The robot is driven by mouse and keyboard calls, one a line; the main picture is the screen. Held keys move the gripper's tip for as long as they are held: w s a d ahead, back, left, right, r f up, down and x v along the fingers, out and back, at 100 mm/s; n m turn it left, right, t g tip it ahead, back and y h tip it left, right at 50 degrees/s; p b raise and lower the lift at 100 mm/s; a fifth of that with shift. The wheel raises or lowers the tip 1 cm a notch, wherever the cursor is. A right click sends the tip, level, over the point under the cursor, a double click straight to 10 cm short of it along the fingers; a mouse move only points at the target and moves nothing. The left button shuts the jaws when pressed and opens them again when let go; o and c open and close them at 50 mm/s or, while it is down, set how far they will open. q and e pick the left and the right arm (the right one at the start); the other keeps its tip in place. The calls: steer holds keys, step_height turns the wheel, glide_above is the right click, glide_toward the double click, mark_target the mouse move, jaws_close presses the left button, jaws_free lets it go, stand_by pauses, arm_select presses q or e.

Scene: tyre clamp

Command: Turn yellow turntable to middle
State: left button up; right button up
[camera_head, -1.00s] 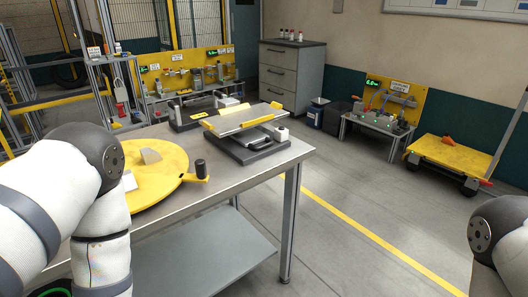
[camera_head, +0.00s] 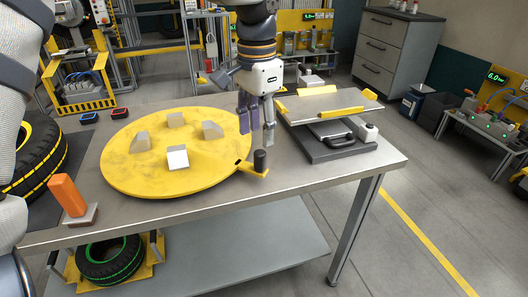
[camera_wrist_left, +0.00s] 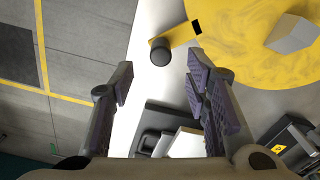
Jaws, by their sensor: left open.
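The round yellow turntable (camera_head: 135,172) lies on the grey workbench, with several grey blocks on its top. One block (camera_head: 178,158) has a bright white face. A yellow arm with a black upright knob (camera_head: 260,160) sticks out from the turntable's right edge. My left gripper (camera_head: 256,130) is open and empty, pointing down just behind the knob, apart from it. In the left wrist view, the knob (camera_wrist_left: 160,52) shows ahead of the open fingers, between their lines, with the turntable (camera_wrist_left: 245,50) at the upper right. My right gripper is not in view.
A tilted plate with yellow edges (camera_head: 325,105) on a dark base stands right of the turntable. A tyre (camera_head: 35,155) and an orange-handled block (camera_head: 70,198) are at the left. Another tyre (camera_head: 108,262) lies on the lower shelf.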

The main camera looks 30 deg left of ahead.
mark_target(260, 152)
arm_select(q)
step_height(260, 152, down, 8)
steer(key=shift+w, duration=0.15)
jaws_close()
